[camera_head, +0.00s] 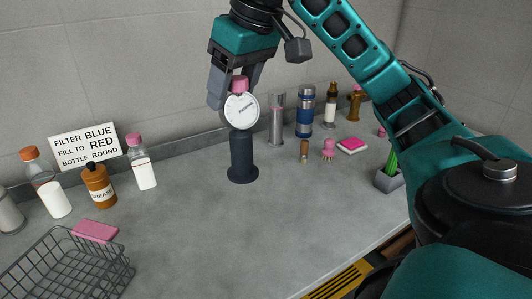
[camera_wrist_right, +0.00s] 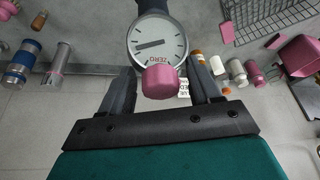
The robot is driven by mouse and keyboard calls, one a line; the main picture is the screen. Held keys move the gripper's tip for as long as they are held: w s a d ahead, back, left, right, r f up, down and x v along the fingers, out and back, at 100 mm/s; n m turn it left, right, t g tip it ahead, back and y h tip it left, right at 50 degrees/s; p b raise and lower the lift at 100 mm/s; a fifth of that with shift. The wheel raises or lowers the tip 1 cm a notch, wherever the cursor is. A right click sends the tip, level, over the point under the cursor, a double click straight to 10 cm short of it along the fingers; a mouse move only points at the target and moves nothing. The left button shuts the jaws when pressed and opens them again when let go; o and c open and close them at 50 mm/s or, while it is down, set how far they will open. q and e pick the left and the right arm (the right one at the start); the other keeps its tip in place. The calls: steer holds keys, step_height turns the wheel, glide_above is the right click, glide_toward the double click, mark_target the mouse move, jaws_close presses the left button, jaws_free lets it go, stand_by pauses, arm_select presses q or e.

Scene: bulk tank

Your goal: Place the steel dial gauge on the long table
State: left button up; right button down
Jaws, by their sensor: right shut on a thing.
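The dial gauge (camera_head: 242,155) has a dark blue-grey column, a round white dial and a pink knob on top. It is upright at the middle of the long table (camera_head: 200,230); I cannot tell whether its base touches the top. My right gripper (camera_head: 236,88) is above it, with its fingers on either side of the pink knob, shut on the gauge. In the right wrist view the dial (camera_wrist_right: 158,42) faces the camera, and the knob lies between the fingers. The lower column is mostly cut off there. My left gripper is not in view.
A wire basket (camera_head: 70,265), a pink sponge (camera_head: 95,230) and several bottles stand at the left, before a sign (camera_head: 85,147). A steel cylinder (camera_head: 277,120), a blue flask (camera_head: 305,112) and small items stand at the back right. The front middle is clear.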

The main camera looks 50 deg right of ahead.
steer(key=shift+d, duration=0.25)
steer(key=shift+s+d+f, duration=0.1)
steer(key=shift+s+d, duration=0.05)
steer(key=b, duration=0.3)
glide_above(243, 166)
steer(key=w+d, duration=0.2)
step_height(243, 166, down, 6)
steer(key=shift+w+d+r, duration=0.1)
steer(key=shift+w+r, duration=0.05)
steer(key=shift+r, duration=0.1)
step_height(243, 166, down, 9)
steer(key=b, duration=0.4)
steer(key=shift+f, duration=0.45)
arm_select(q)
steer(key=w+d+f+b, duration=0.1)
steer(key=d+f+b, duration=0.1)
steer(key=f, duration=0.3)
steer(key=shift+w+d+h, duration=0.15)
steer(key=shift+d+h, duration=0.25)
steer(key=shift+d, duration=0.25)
arm_select(e)
step_height(243, 166, down, 4)
steer(key=shift+f, duration=0.15)
steer(key=shift+f, duration=0.1)
